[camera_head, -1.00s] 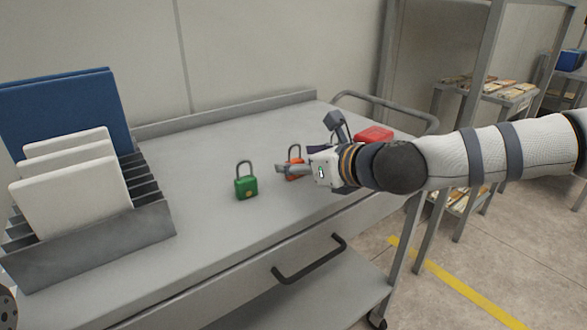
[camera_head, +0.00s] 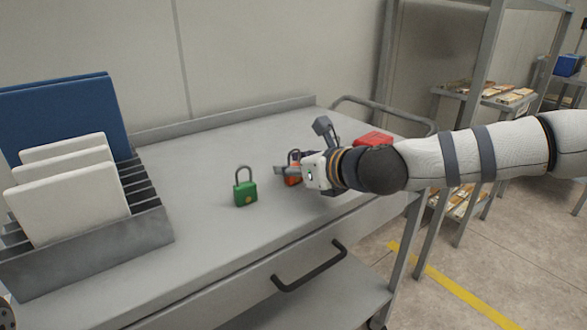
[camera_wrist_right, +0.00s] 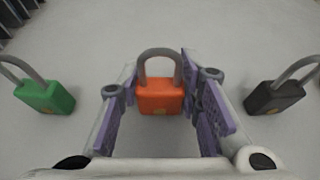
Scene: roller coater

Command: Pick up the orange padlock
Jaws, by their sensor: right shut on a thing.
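The orange padlock (camera_head: 292,181) stands upright on the grey cart top, partly hidden by my right gripper in the head view. In the right wrist view the orange padlock (camera_wrist_right: 160,97) is between the two purple-padded fingers, its grey shackle up. My right gripper (camera_wrist_right: 158,78) is shut on it; the contact of the pads is hard to make out. The right gripper also shows in the head view (camera_head: 290,171), reaching in from the right, low over the cart top. My left gripper is not in view.
A green padlock (camera_head: 245,193) stands to the left of the orange one. A dark grey padlock (camera_wrist_right: 275,97) stands to the right in the wrist view. A red object (camera_head: 374,139) lies behind my right arm. A rack (camera_head: 110,245) with white and blue panels fills the cart's left side.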

